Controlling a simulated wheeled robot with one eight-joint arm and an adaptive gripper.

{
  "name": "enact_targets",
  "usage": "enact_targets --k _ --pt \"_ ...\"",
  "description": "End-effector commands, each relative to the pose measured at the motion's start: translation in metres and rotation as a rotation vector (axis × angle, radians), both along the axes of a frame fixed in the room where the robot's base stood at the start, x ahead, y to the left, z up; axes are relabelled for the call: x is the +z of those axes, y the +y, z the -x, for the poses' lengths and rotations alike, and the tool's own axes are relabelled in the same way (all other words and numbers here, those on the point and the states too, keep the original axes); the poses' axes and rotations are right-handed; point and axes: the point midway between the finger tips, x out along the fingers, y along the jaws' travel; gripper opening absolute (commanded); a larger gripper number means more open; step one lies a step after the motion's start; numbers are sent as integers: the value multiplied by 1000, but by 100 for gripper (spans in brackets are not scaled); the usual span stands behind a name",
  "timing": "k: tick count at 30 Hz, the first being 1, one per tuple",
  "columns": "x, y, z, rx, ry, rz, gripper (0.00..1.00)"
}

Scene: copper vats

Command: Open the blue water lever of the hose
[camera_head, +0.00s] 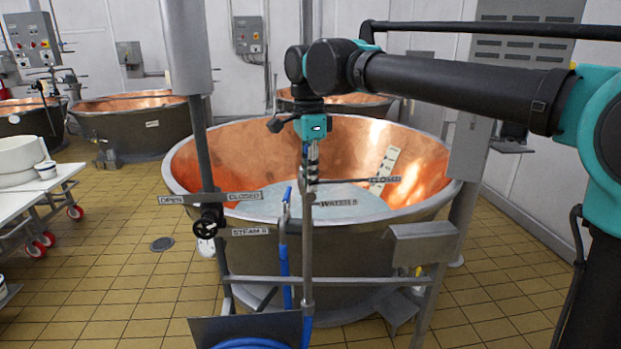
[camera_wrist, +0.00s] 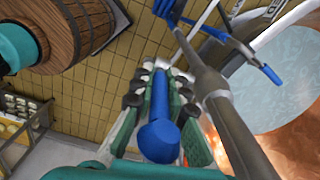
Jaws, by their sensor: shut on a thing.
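In the wrist view my gripper (camera_wrist: 160,108) has its fingers on both sides of a blue rod-shaped handle (camera_wrist: 158,135) with a rounded end, which looks like the water lever. It is shut on this handle. In the head view my gripper (camera_head: 312,160) points down above the front of the middle copper vat, beside a metal post (camera_head: 307,240); the lever is not clear there. A blue hose (camera_head: 284,275) hangs beside the post. The wrist view shows further blue parts (camera_wrist: 240,45) past the fingers, near the post.
The copper vat (camera_head: 240,155) stands behind the post, with pale liquid inside. A valve wheel (camera_head: 208,220) is on a pipe at the left. A white table (camera_head: 40,185) stands at far left. Tiled floor (camera_head: 120,265) is open at the left front.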

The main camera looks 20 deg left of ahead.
Motion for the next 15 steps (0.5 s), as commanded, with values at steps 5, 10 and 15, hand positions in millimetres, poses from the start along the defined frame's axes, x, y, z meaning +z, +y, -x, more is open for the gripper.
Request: enact_targets --k 5,10,15 --pt "0 0 0 0 -1 -1 29" --pt "0 0 0 1 1 -1 35" --pt "0 0 0 1 1 -1 35"
